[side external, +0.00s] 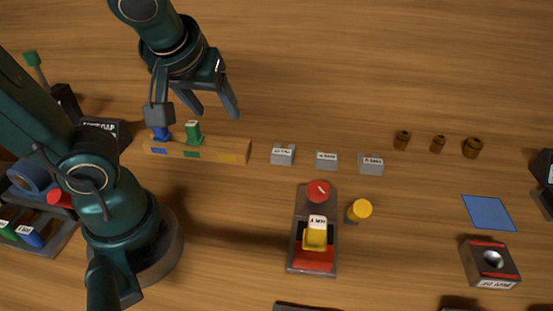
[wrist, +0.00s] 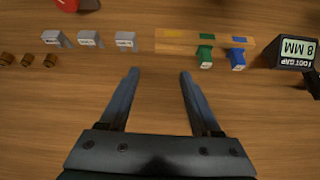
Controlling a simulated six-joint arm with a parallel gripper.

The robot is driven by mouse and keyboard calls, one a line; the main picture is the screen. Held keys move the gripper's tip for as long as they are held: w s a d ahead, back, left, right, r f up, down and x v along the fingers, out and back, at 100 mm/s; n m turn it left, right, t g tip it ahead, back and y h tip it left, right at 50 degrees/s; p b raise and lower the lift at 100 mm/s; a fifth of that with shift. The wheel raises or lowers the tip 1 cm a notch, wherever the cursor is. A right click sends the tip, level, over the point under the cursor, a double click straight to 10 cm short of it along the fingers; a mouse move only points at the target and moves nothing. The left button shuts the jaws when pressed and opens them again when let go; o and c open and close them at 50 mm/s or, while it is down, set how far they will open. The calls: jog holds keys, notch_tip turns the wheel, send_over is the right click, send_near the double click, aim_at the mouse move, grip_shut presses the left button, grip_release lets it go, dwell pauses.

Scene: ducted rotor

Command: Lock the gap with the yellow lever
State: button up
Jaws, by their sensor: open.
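In the side view a yellow round-headed lever (side external: 359,210) stands at the right side of a grey and red fixture (side external: 299,262). A yellow block (side external: 315,238) with a white label sits in the fixture, in front of a red knob (side external: 318,190). The label is too small to read surely. A display in the wrist view (wrist: 297,52) reads "FOOT GAP 8 MM". My gripper (side external: 210,106) is open and empty, above the table near the wooden rack, away from the fixture. It also shows in the wrist view (wrist: 159,72).
The wooden rack (side external: 215,154) holds a green block (side external: 194,133) and a blue block (side external: 161,134); its yellow-marked place is empty. Several small grey blocks (side external: 327,161) and brown round parts (side external: 438,144) lie to the right. A blue square (side external: 488,212) and a grey block (side external: 490,262) are farther right.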

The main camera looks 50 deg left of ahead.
jog(key=s+d+f+m+h, duration=0.1)
jog(key=s+d+m+h, duration=0.1)
jog(key=d+m+h, duration=0.2)
jog(key=d+m, duration=0.2)
jog(key=m, duration=0.2)
jog(key=shift+s+d+f+m+t+h, duration=0.3)
jog(key=shift+s+d+f+t, duration=0.05)
jog(key=shift+t, duration=0.05)
dwell(0.8)
